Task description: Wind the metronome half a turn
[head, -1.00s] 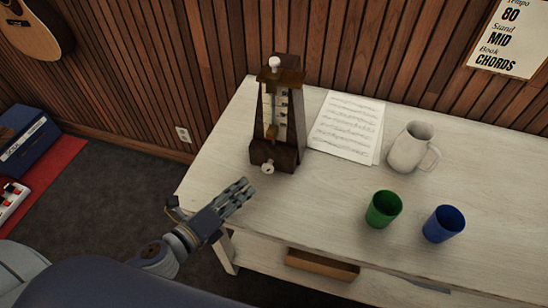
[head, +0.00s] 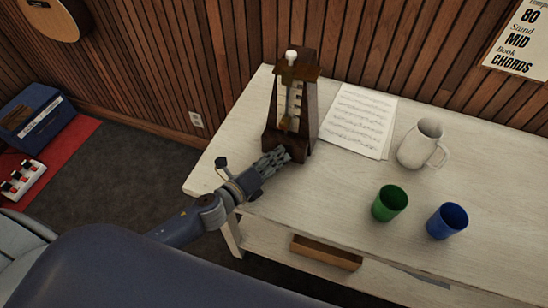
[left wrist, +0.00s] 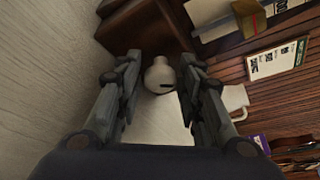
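The dark wooden metronome (head: 291,110) stands upright at the left end of the white table, with a pale knob on top. Its cream winding key (left wrist: 160,75) shows in the left wrist view, low on the metronome's face. My left gripper (head: 282,156) is at the metronome's lower front and hides the key in the head view. In the left wrist view my left gripper (left wrist: 160,85) is open, with one finger on each side of the key and a small gap on both sides. My right gripper is not in view.
Sheet music (head: 358,122) lies right of the metronome. A white mug (head: 420,145), a green cup (head: 390,204) and a blue cup (head: 447,221) stand further right. A drawer (head: 326,252) is partly open below the tabletop (head: 320,200).

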